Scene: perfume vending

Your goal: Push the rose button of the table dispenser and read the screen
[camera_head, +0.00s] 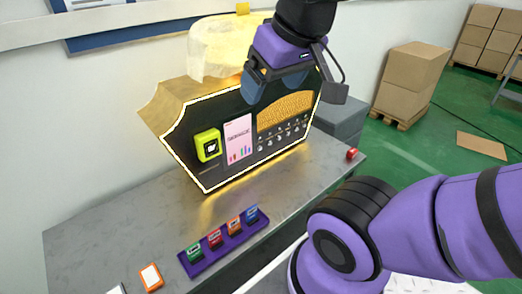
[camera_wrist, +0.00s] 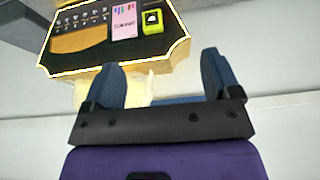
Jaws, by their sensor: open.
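The table dispenser (camera_head: 215,178) is a black-fronted, gold-sided machine with a glowing edge, standing on the grey table. A pink and white screen (camera_head: 238,140) is on its front; its text is too small to read. Small round buttons (camera_head: 283,135) sit in rows below an amber panel; I cannot tell which is rose. The front also shows upside down in the wrist view, with the screen (camera_wrist: 123,20) and buttons (camera_wrist: 85,18). My gripper (camera_head: 284,86) is open and empty, above and in front of the dispenser's upper part, apart from the buttons. Its two blue fingers show in the wrist view (camera_wrist: 160,65).
A yellow-green card reader (camera_head: 208,146) is left of the screen. A purple tray (camera_head: 232,243) with several coloured cards lies at the table's front. An orange-framed tag (camera_head: 151,277) and a small red item (camera_head: 352,154) are on the table. Cardboard boxes (camera_head: 411,82) stand behind.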

